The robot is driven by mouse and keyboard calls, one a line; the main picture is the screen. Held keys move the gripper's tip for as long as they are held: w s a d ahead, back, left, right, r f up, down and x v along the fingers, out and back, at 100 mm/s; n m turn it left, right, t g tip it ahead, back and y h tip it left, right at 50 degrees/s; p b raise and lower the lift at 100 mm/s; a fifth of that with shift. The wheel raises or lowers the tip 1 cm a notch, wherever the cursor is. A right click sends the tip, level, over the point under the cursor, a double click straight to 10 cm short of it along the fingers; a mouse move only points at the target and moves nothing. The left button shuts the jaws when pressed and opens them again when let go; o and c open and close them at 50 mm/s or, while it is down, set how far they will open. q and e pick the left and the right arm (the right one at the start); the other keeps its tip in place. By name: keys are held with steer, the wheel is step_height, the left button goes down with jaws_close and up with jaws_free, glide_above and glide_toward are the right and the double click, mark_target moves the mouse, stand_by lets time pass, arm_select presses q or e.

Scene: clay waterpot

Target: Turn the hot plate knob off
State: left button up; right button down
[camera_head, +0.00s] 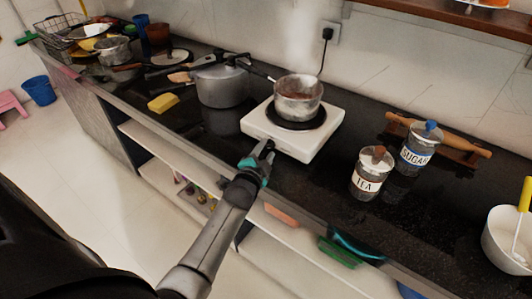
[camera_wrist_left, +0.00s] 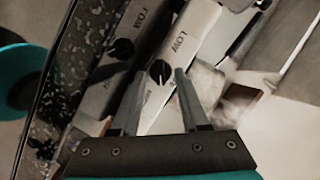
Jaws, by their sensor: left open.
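The white hot plate (camera_head: 318,146) stands on the dark counter with a metal pot (camera_head: 298,98) on its black burner. My left gripper (camera_head: 264,150) is at the plate's front left side, open, and hides the knob in the head view. In the left wrist view, the black knob (camera_wrist_left: 159,71) sits on the white front panel (camera_wrist_left: 188,38) beside the word LOW. The open fingertips of my left gripper (camera_wrist_left: 161,72) lie on either side of the knob in the picture. I cannot tell whether they touch it. My right gripper is not in view.
A tea jar (camera_head: 371,174) and sugar jar (camera_head: 419,148) stand right of the plate. A pressure cooker (camera_head: 222,84) and yellow sponge (camera_head: 163,102) are to the left. The glossy counter (camera_wrist_left: 70,60) appears to mirror the knob. Open shelves lie below the counter edge.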

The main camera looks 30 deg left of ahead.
arm_select(q)
steer(key=shift+w, duration=0.25)
steer(key=shift+c, duration=0.2)
jaws_close()
stand_by(0.3)
